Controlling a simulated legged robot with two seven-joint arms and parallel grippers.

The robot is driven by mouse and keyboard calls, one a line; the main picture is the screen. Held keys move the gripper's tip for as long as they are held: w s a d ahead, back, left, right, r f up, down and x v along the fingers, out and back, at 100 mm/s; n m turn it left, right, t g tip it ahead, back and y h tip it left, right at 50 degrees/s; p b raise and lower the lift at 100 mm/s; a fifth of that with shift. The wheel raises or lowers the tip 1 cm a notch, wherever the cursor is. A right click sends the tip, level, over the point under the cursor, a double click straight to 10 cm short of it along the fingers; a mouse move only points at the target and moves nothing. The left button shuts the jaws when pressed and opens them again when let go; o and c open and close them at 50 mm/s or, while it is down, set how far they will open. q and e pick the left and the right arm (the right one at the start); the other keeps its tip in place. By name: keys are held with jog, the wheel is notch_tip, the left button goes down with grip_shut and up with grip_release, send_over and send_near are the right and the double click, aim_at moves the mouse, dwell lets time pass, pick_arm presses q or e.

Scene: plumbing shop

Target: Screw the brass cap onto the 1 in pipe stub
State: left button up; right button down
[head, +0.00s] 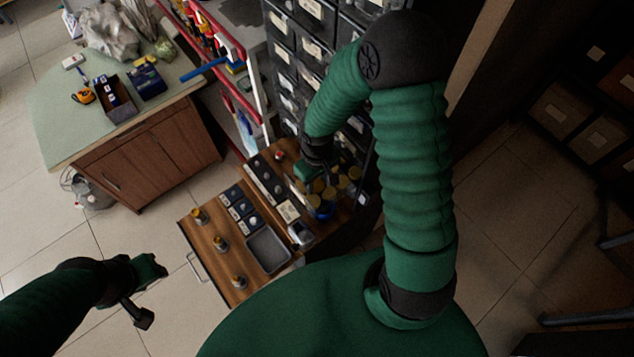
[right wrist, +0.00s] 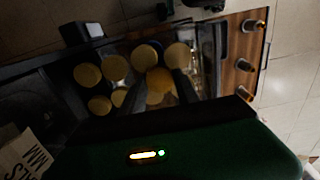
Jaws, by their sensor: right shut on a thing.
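Several round brass caps stand close together at the far right of the wooden worktop, seen in the right wrist view as gold discs, one of them a cap (right wrist: 88,75) at the left. My right gripper (head: 309,178) is over this group. In the right wrist view its dark fingers (right wrist: 160,92) are shut on one brass cap (right wrist: 159,78), with other caps around it. Three brass pipe stubs stand upright along the worktop's left edge: a far one (head: 200,216), a middle one (head: 221,243) and a near one (head: 239,282). Their sizes cannot be read. My left gripper (head: 148,291) is open and empty over the floor.
A grey tray (head: 268,250) and small dark boxes (head: 240,208) lie between the stubs and the caps. Drawer cabinets (head: 305,45) rise behind the caps. A green-topped bench (head: 60,115) with a box and tools stands at the back left.

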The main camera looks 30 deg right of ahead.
aim_at(315, 184)
notch_tip(315, 184, up, 10)
jog(key=shift+p, duration=0.45)
jog(key=w+a+r+m, duration=0.1)
jog(key=w+a+r, duration=0.2)
jog(key=a, duration=0.2)
jog(key=shift+w+r+b, duration=0.3)
jog(key=shift+r+b, duration=0.1)
